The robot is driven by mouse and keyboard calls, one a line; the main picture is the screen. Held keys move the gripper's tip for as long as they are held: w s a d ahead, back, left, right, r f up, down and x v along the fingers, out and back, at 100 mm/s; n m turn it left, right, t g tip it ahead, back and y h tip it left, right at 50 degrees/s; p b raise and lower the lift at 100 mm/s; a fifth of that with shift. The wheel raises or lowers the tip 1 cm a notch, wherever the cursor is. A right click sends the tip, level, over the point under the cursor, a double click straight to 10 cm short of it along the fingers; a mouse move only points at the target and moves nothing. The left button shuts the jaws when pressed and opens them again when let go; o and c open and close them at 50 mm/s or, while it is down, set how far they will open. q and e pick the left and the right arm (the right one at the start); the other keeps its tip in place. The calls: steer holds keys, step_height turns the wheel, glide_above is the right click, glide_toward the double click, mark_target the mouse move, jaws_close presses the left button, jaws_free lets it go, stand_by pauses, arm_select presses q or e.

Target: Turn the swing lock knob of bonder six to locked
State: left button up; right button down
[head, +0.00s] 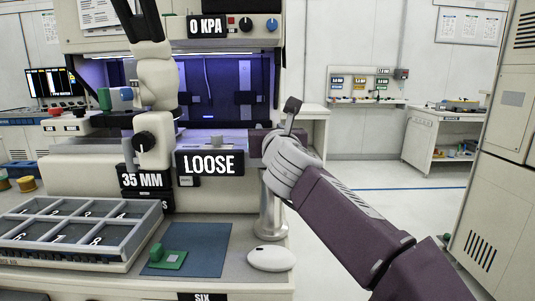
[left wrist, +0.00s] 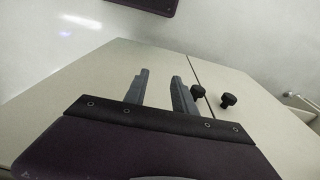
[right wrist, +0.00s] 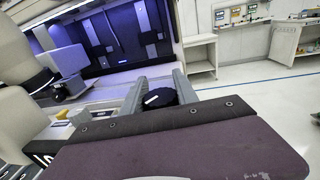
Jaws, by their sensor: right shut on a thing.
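The swing lock knob (right wrist: 160,98) is a dark round knob with a white mark, in the right wrist view. My right gripper (right wrist: 158,92) has one finger on each side of it and is shut on it. In the head view my right gripper (head: 257,144) is at the right side of the bonder, largely behind my wrist, and the knob cannot be made out there. A black sign reading LOOSE (head: 210,163) shows left of it. My left gripper (left wrist: 158,90) shows only in the left wrist view, fingers apart with nothing between them.
The bench holds a grey compartment tray (head: 75,262), a blue mat (head: 205,240) with a green part, and a white mouse (head: 271,258). A SIX label (head: 203,297) is on the bench front. Two black cabinet knobs (left wrist: 228,100) are right of my left gripper. Open floor lies right.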

steer(key=m+h, duration=0.2)
steer(key=h, duration=0.1)
steer(key=shift+d, duration=0.15)
steer(key=shift+d+m+h+p, duration=0.2)
steer(key=shift+m+h+p, duration=0.25)
steer(key=shift+h, duration=0.45)
steer(key=shift+f, duration=0.1)
steer(key=c, duration=0.9)
jaws_free()
steer(key=shift+c, duration=0.2)
